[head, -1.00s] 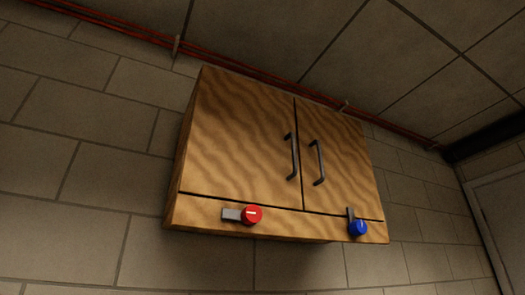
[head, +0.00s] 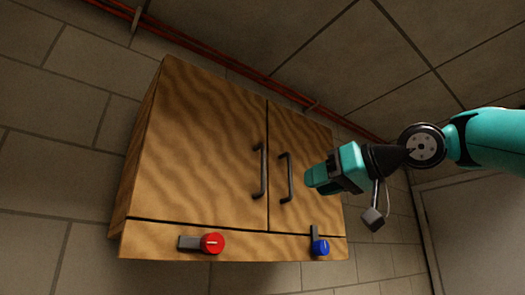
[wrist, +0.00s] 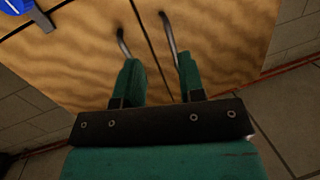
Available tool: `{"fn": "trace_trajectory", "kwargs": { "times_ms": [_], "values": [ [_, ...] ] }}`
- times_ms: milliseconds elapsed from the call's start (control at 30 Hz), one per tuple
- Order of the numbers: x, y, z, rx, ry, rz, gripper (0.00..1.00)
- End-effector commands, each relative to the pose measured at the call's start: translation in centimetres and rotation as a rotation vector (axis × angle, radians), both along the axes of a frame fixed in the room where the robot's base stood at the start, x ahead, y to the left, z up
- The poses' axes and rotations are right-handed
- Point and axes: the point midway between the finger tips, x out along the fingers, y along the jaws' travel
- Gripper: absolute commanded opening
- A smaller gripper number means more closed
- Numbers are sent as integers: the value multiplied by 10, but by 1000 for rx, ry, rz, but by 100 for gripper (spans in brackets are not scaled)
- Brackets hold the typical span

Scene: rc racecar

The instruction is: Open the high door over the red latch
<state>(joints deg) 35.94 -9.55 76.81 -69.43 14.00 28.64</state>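The wooden wall cabinet has two shut doors. The left door (head: 200,150) is above the red latch (head: 212,243), whose grey lever lies horizontal, pointing left. This door's dark bar handle (head: 261,171) is near the middle seam; it appears to be the right-hand handle in the wrist view (wrist: 168,32). My gripper (head: 312,180) is in front of the right door, just right of that door's handle (head: 285,178). In the wrist view, my gripper's teal fingers (wrist: 158,60) are apart, with nothing seen held between them. Whether they touch either handle is unclear.
The blue latch (head: 320,247) has its lever upright, reaching toward the right door (head: 300,135). It also shows in the wrist view (wrist: 17,6). Red pipes (head: 250,72) run above the cabinet. Space in front of the left door looks clear.

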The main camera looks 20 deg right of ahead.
Motion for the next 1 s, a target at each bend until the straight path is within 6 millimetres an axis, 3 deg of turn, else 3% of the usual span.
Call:
{"fn": "trace_trajectory", "kwargs": {
  "times_ms": [33, 100, 200, 367, 567, 1000],
  "values": [
    [-8, -9, 33, -18, -51, -14, 36],
    [-19, -11, 56, -37, -96, -12, 36],
    [-29, -11, 73, -58, -131, -10, 36],
    [-28, -7, 78, -65, -145, -1, 36],
    [-8, 6, 77, -63, -141, 6, 36],
    [68, 49, 79, -65, -138, 4, 36]
  ]
}}
